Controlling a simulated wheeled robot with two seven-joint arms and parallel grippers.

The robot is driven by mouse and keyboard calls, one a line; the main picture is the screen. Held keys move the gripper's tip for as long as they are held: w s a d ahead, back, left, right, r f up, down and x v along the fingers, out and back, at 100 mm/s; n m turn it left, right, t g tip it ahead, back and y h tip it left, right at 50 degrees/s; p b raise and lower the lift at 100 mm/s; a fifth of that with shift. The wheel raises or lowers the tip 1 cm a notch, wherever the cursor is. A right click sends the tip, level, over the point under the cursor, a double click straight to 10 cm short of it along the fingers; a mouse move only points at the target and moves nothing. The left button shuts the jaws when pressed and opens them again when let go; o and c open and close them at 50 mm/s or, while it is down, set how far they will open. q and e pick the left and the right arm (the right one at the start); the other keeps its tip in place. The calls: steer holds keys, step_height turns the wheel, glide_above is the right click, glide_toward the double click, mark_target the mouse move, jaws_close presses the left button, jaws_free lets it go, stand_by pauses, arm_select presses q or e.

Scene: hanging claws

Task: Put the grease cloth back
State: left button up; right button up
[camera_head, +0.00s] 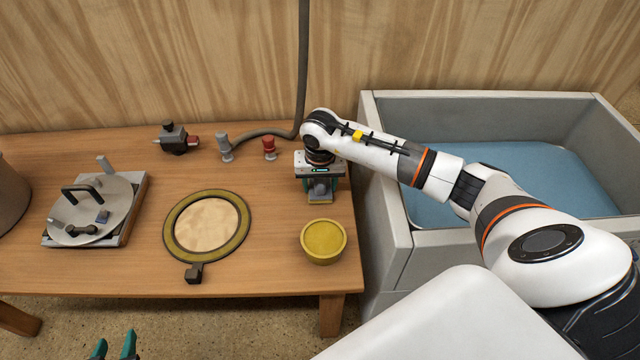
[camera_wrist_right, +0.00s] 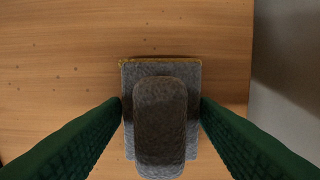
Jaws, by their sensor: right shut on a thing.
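The grease cloth, as far as I can tell, is a grey felt-like pad (camera_wrist_right: 190,75) with a rounded raised grip and a thin yellowish edge. In the head view its grey lower part (camera_head: 319,199) shows below my right gripper (camera_head: 320,186), at the right end of the table. In the right wrist view my right gripper (camera_wrist_right: 160,108) has a green finger on each side of the grip, shut on it. The pad is at or just above the wood; I cannot tell which. My left gripper (camera_head: 113,346) is open and empty at the bottom edge, in front of the table.
A yellow bowl (camera_head: 324,260) stands just in front of the right gripper. A round ringed plate (camera_head: 241,233), a disc device (camera_head: 130,221), a dark valve-like part (camera_head: 174,138) and a red-topped fitting (camera_head: 269,150) are on the table (camera_head: 285,215). A grey basin (camera_head: 382,230) stands right.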

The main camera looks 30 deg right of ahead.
steer(key=shift+f, duration=0.1)
steer(key=o, duration=0.9)
arm_select(q)
steer(key=shift+w+d+r+t, duration=0.15)
steer(key=shift+w+r+t, duration=0.1)
steer(key=shift+r+t, duration=0.15)
